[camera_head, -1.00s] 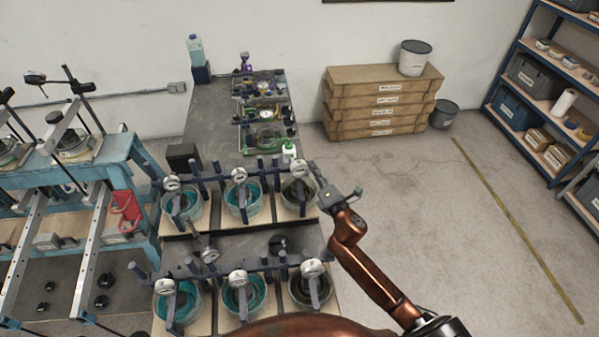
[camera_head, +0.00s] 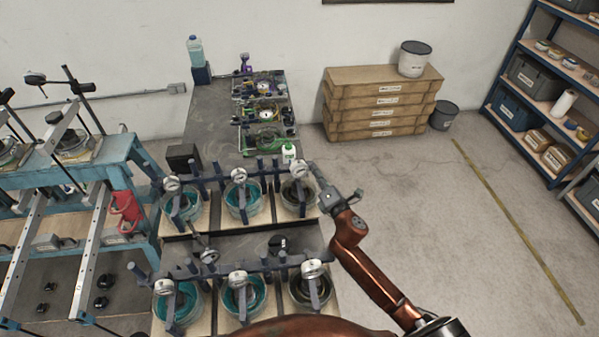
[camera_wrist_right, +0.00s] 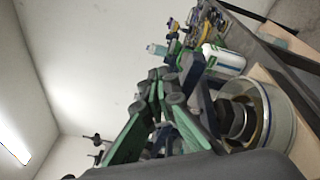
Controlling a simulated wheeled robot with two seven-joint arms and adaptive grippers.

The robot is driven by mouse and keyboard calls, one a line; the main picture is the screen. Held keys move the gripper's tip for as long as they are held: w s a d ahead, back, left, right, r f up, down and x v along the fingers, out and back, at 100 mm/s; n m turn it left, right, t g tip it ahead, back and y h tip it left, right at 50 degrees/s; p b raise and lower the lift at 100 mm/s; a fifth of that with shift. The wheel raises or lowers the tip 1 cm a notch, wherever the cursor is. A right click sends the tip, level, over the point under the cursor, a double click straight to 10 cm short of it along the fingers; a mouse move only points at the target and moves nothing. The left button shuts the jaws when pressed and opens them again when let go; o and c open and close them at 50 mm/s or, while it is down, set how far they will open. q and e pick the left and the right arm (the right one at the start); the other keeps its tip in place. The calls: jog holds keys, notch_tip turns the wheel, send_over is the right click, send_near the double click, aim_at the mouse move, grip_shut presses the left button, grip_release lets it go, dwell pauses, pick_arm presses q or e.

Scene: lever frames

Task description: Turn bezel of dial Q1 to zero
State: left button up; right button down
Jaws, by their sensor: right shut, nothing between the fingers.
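Several round white-faced dials stand on dark posts over pots in two rows on the bench. The back row holds a left dial (camera_head: 172,183), a middle dial (camera_head: 239,175) and a right dial (camera_head: 299,170). The front row has a left dial (camera_head: 164,287), a middle dial (camera_head: 238,283) and a right dial (camera_head: 312,268). Their labels are too small to read, so I cannot tell which is Q1. My right gripper (camera_head: 315,170) is shut and empty, close beside the back right dial; contact is unclear. Its green-and-grey fingers also show in the right wrist view (camera_wrist_right: 165,85). My left gripper is out of view.
A white bottle (camera_head: 288,154) stands behind the back right dial. Fixtures (camera_head: 262,112) fill the bench's far end. A blue bench (camera_head: 135,180) is at the left. Cardboard boxes (camera_head: 380,100) are stacked by the wall. The floor to the right is open.

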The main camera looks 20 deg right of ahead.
jog(key=shift+s+d+f+p, duration=0.15)
jog(key=shift+s+p, duration=0.2)
jog(key=shift+s, duration=1.15)
jog(key=shift+s+d+f+p, duration=0.1)
jog(key=shift+s+p, duration=0.2)
jog(key=shift+s, duration=1.15)
